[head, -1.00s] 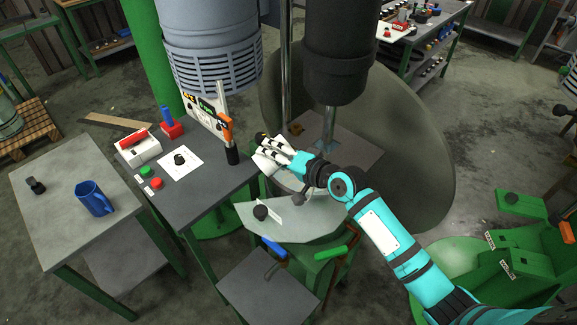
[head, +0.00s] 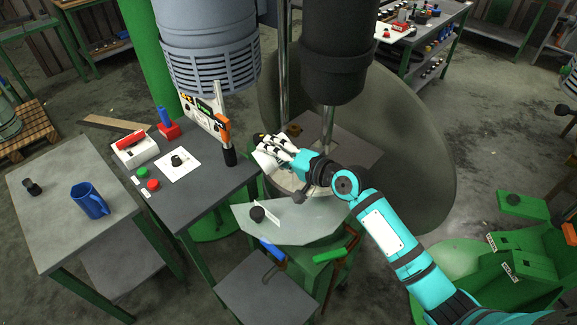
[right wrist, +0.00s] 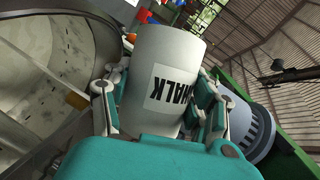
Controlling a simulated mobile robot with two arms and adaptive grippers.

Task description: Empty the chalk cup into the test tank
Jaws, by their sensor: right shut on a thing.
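My right gripper (head: 268,146) is shut around the white chalk cup (right wrist: 165,65), whose label reads "ALK" in the right wrist view. In the head view the fingers mostly hide the cup. The cup is tilted in the right wrist view; its mouth and contents cannot be seen. The test tank (head: 286,183) seems to be the round, pale-rimmed vessel below the gripper, partly hidden by the hand and arm. A wide, curved vessel wall (right wrist: 40,75) shows beside the cup in the right wrist view. My left gripper is not in view.
The dark mixer column (head: 335,50) and its shaft stand just behind the hand. A grey slatted motor housing (head: 210,55) hangs at upper left. A control table (head: 200,195) with buttons is to the left. A blue mug (head: 90,200) stands on another table.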

